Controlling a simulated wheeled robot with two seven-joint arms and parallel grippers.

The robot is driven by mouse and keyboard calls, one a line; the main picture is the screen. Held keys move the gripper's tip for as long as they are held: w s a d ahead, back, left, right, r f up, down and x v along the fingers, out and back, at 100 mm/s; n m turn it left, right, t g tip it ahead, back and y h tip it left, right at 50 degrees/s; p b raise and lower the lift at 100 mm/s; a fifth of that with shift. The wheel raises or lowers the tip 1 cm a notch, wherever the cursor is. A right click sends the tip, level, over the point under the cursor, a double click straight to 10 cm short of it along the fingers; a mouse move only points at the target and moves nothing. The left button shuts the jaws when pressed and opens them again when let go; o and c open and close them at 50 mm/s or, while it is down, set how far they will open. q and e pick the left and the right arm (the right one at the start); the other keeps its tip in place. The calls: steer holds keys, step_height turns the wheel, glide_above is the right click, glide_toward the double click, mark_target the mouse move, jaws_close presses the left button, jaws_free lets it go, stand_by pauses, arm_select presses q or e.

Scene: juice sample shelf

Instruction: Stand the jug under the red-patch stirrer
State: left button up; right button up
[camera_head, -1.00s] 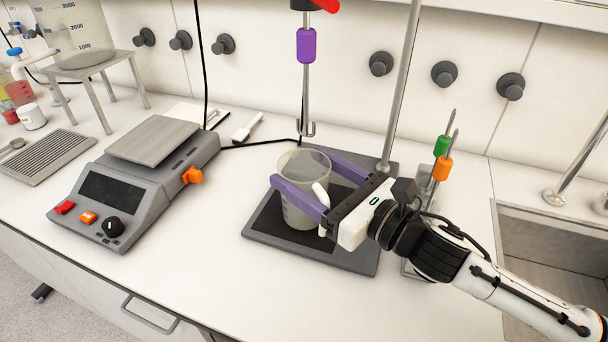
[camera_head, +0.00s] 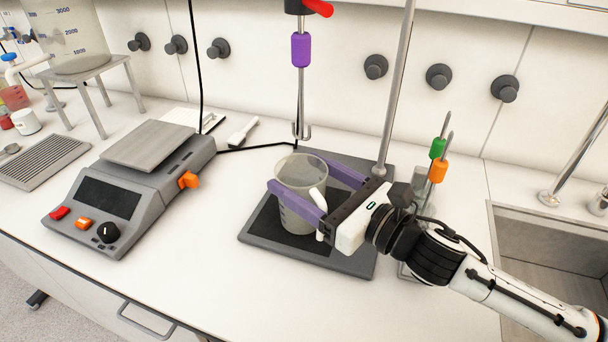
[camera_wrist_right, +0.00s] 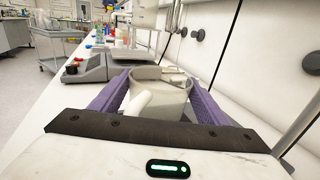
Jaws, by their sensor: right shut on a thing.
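The jug (camera_head: 296,214) is a pale, translucent beaker with a white handle, upright over the dark pad of the stirrer's base plate (camera_head: 350,264). My right gripper (camera_head: 318,190) is shut on the jug, one purple finger on each side. The jug also shows between the fingers in the wrist view (camera_wrist_right: 160,92). The stirrer (camera_head: 301,50) has a red patch at its top, a purple sleeve and a thin shaft. Its paddle end shows just past the jug's far rim. I cannot tell whether the jug's bottom touches the pad. My left gripper is out of view.
The stand's rod (camera_head: 395,90) rises behind my right gripper. Stirring rods with green and orange sleeves (camera_head: 438,160) stand to its right, before a sink (camera_head: 550,260). The counter front is clear.

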steer(key=shift+r, duration=0.15)
steer(key=o, duration=2)
steer(key=shift+o, duration=0.2)
steer(key=shift+s+d+f, duration=0.15)
steer(key=shift+f, duration=0.1)
steer(key=b+v, duration=0.2)
steer(key=v, duration=0.6)
steer(key=shift+s+d, duration=0.15)
steer(key=shift+s, duration=0.05)
steer(key=shift+s+d+r+b, duration=0.2)
steer(key=shift+s+d+b, duration=0.1)
steer(key=shift+s+d, duration=0.2)
